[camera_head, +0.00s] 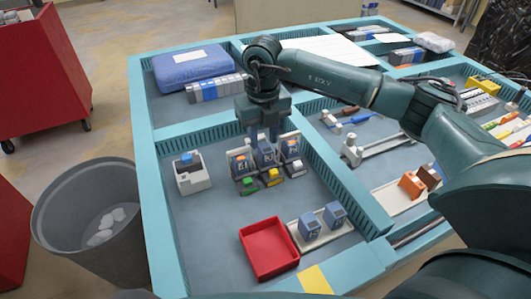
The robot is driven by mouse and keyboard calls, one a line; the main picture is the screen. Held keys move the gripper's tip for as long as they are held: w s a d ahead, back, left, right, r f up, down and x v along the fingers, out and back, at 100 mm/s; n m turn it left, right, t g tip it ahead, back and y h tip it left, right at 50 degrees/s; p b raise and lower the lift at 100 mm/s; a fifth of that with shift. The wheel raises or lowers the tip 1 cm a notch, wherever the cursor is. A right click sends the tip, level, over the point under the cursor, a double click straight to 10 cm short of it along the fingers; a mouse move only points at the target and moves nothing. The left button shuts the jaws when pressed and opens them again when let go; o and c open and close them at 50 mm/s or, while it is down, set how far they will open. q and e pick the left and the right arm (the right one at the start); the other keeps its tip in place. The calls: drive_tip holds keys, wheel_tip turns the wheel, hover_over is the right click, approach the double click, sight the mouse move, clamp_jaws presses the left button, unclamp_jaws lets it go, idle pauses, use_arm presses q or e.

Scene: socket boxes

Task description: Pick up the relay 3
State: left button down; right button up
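A row of three blue relays with orange marks stands in sockets on the table: a left one (240,162), a middle one (266,155) and a right one (290,148). Their labels are too small to read surely, so I cannot tell which is relay 3. My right gripper (264,135) points down directly above the middle relay, its fingers at or near the relay's top. Whether they touch or grip it I cannot tell. My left gripper is out of view.
A red tray (268,249) and a rail with two blue relays (309,226) lie in front. A white device (191,174) stands at left. A teal divider (345,183) runs to the right. A grey bin (91,220) stands beside the table.

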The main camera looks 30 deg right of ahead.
sight(264, 145)
wheel_tip(264, 145, down, 3)
drive_tip(key=shift+s+f, duration=0.1)
drive_tip(key=shift+f, duration=0.05)
clamp_jaws()
idle(0.4)
